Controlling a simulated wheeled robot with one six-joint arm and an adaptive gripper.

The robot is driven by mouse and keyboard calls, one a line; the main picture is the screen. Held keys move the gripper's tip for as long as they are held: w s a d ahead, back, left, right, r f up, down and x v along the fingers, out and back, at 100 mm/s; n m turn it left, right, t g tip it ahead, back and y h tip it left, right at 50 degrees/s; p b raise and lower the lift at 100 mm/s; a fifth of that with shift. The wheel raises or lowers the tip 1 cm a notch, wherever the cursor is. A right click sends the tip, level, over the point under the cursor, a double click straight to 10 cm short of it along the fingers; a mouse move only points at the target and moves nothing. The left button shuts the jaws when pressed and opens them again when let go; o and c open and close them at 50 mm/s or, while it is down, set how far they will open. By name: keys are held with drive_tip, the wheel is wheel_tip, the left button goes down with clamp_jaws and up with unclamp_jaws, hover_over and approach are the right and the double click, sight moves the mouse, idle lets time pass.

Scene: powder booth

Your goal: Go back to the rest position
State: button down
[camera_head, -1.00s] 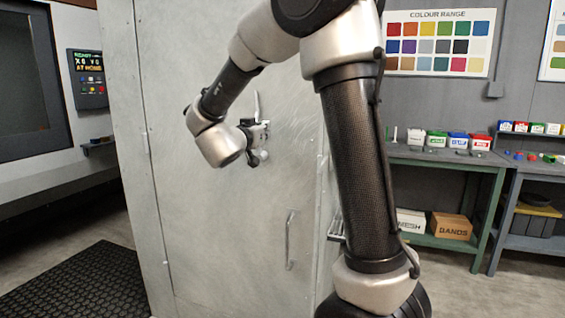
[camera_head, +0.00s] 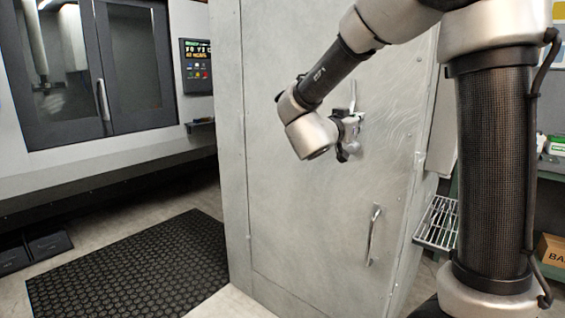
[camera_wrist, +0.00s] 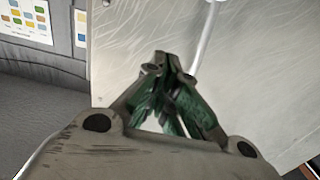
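My gripper (camera_head: 347,143) is in front of the large pale metal cabinet door (camera_head: 310,215) in the head view, at the end of my bent arm. It looks small and dark there. In the wrist view the gripper (camera_wrist: 167,68) points at scratched pale metal, and its fingers come together at the tips with nothing held between them. Green parts show between the finger links. I cannot tell exactly how far the tips are from the metal.
A bar handle (camera_head: 374,235) is on the door, and a silver bar (camera_wrist: 206,38) shows in the wrist view. A wire rack (camera_head: 437,222) is right of the cabinet. A black floor mat (camera_head: 135,270) and a windowed machine (camera_head: 120,140) with a control panel (camera_head: 196,66) are left.

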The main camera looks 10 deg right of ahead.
drive_tip(key=w+a+f+n+t+y, duration=0.1)
drive_tip(key=w+a+f+n+y, duration=0.25)
drive_tip(key=a+y, duration=0.35)
drive_tip(key=w+a+f+n+t+y, duration=0.2)
drive_tip(key=a+f+n+y, duration=0.1)
drive_tip(key=a+f+y, duration=0.3)
drive_tip(key=s+a+f+n+g+y, duration=0.25)
drive_tip(key=s+a+g+y, duration=0.2)
drive_tip(key=s, duration=0.25)
drive_tip(key=s+d+f+n+g+h, duration=0.1)
drive_tip(key=s+d+g, duration=0.25)
drive_tip(key=s, duration=0.55)
drive_tip(key=s+d+f+n+g, duration=0.15)
drive_tip(key=s+d, duration=0.25)
drive_tip(key=s, duration=0.6)
drive_tip(key=s+d+r+m+h, duration=0.1)
drive_tip(key=s+d+r, duration=0.3)
drive_tip(key=s+d, duration=0.4)
drive_tip(key=shift+s+d+h, duration=0.25)
drive_tip(key=shift+s+h, duration=0.4)
drive_tip(key=c, duration=2.2)
unclamp_jaws()
